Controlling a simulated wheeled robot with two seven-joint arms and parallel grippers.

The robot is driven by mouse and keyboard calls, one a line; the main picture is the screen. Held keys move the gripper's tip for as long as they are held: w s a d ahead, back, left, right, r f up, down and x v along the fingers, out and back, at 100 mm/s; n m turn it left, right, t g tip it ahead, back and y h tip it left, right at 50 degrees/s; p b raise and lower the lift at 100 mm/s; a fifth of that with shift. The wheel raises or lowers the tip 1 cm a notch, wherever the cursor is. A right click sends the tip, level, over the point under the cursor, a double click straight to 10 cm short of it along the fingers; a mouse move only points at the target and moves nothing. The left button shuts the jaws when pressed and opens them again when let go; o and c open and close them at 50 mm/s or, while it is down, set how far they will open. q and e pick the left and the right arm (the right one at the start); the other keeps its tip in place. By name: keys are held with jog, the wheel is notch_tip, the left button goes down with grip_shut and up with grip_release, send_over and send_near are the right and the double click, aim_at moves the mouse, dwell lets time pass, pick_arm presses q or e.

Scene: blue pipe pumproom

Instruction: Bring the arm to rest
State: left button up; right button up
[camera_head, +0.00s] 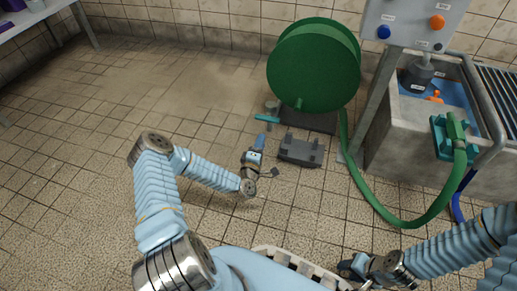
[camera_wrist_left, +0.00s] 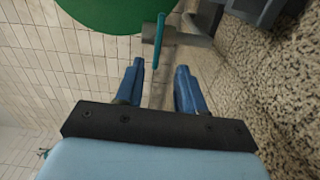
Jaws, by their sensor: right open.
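My left gripper (camera_head: 261,140) is at the end of my left arm, out over the tiled floor near the green hose reel. In the left wrist view, its two blue fingers (camera_wrist_left: 160,78) stand apart with nothing gripped between them. The reel's teal crank handle (camera_wrist_left: 159,42) shows beyond the fingertips; in the head view the handle (camera_head: 267,120) is just past them. My right gripper (camera_head: 350,268) is low at the bottom of the head view, beside my base. It is open, and its fingers are small and partly hidden there.
The green hose reel (camera_head: 305,70) stands behind the left gripper. A dark grey case (camera_head: 301,150) lies just right of it. A green hose (camera_head: 400,222) curves along the floor to a concrete basin (camera_head: 400,145). A control panel (camera_head: 412,22) stands above. The left floor is clear.

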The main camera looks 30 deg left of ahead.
pick_arm(q)
jog(key=shift+s, duration=0.2)
dwell(0.3)
jog(key=s+d+f+m+g+h, duration=0.25)
jog(key=d+m+h, duration=0.2)
jog(key=d, duration=0.35)
jog(key=s+d+f+m+g+h, duration=0.2)
jog(key=s+d+m+g+h, duration=0.1)
jog(key=d+m, duration=0.3)
jog(key=s+d+m+g, duration=0.35)
jog(key=s+g, duration=0.25)
jog(key=s, duration=0.5)
jog(key=s+d+m+g, duration=0.2)
jog(key=s+m+g, duration=0.25)
jog(key=s, duration=0.65)
notch_tip(320, 180, up, 16)
jog(key=p, duration=1.7)
jog(key=shift+d+r+g+p, duration=0.15)
jog(key=shift+d+g+p, duration=0.15)
jog(key=shift+g, duration=0.1)
